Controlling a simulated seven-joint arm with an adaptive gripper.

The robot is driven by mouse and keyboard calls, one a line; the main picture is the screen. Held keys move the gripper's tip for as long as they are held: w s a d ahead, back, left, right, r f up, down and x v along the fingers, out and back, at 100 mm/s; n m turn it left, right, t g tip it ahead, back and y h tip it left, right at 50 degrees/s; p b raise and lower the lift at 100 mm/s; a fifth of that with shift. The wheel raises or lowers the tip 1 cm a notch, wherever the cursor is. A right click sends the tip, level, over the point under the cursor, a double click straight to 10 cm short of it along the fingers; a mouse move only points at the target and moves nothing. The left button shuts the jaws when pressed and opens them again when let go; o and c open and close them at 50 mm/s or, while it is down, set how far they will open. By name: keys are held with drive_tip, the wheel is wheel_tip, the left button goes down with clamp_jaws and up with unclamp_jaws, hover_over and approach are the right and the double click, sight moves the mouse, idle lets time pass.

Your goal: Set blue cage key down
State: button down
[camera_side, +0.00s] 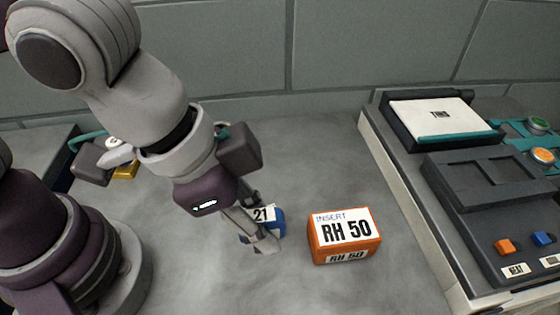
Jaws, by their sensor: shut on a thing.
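The blue cage key (279,218) is a small blue piece with a white label that reads 21. It is at the end of my gripper (262,229), which is shut on it. The fingers cover part of the key. The key is low over the grey table, just left of the orange block; I cannot tell from this view whether it touches the table.
An orange block (344,237) labelled INSERT RH 50 stands close to the right of my gripper. A raised pale-edged bench (397,198) at the right bears a dark panel (456,205) and a black-framed white plate (436,120). A gold piece (125,172) lies behind my arm. Table behind the orange block is clear.

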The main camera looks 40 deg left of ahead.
drive_tip(key=w+a+n+y, duration=0.15)
drive_tip(key=w+a, duration=0.25)
drive_tip(key=w, duration=0.5)
drive_tip(key=w+a+n, duration=0.3)
drive_tip(key=w, duration=0.6)
drive_tip(key=shift+t, duration=0.4)
wheel_tip(320, 180, down, 13)
drive_tip(key=shift+f, duration=0.1)
drive_tip(key=shift+f, duration=0.1)
drive_tip(key=c, duration=1)
unclamp_jaws()
drive_tip(key=shift+c, duration=0.2)
